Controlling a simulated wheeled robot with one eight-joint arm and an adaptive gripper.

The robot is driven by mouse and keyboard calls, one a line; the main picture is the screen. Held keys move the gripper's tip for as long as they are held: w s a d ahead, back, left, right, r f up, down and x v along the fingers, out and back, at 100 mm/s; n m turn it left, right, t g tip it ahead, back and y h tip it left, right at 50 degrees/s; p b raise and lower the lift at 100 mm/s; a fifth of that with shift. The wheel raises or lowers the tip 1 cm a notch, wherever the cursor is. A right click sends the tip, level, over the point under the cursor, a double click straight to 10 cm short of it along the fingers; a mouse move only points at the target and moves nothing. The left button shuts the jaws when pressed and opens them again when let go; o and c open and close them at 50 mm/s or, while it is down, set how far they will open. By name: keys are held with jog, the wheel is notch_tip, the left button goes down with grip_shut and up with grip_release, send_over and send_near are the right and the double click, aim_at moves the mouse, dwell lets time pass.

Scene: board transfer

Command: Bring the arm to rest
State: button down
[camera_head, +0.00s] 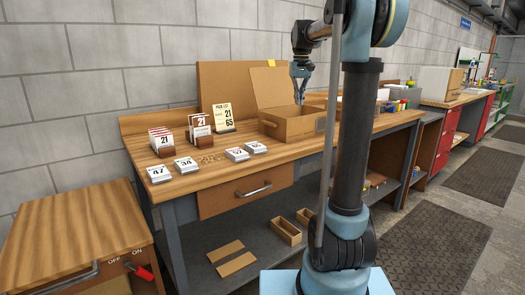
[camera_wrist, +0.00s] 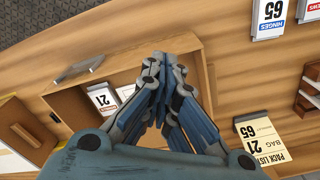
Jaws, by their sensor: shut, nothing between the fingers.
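My gripper (camera_head: 300,88) is above the open cardboard box on the workbench in the head view. In the wrist view its fingers (camera_wrist: 163,62) are shut together, with nothing between them. The cardboard box (camera_head: 288,127) stands on the bench with its lid raised at the back. The fingers hide part of the box's inside. My arm is raised and bent, reaching over the bench.
A pick list card (camera_head: 223,114) stands left of the box, beside holders with cards (camera_head: 162,139). Several card stacks (camera_head: 159,174) lie along the bench front (camera_head: 210,182). A brown board (camera_head: 215,88) leans on the wall. A cabinet with a red lever (camera_head: 143,273) stands at left.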

jog(key=s+d+f+t, duration=0.1)
jog(key=s+f, duration=1.4)
jog(key=s, duration=0.4)
jog(key=s+d+f+t, duration=0.1)
jog(key=s+d+f, duration=0.1)
jog(key=s+f, duration=1.3)
jog(key=s, duration=0.4)
jog(key=shift+d+f+m, duration=0.15)
jog(key=shift+f+m, duration=0.25)
jog(key=shift+w+f, duration=0.2)
jog(key=shift+w, duration=0.2)
jog(key=shift+s, duration=0.1)
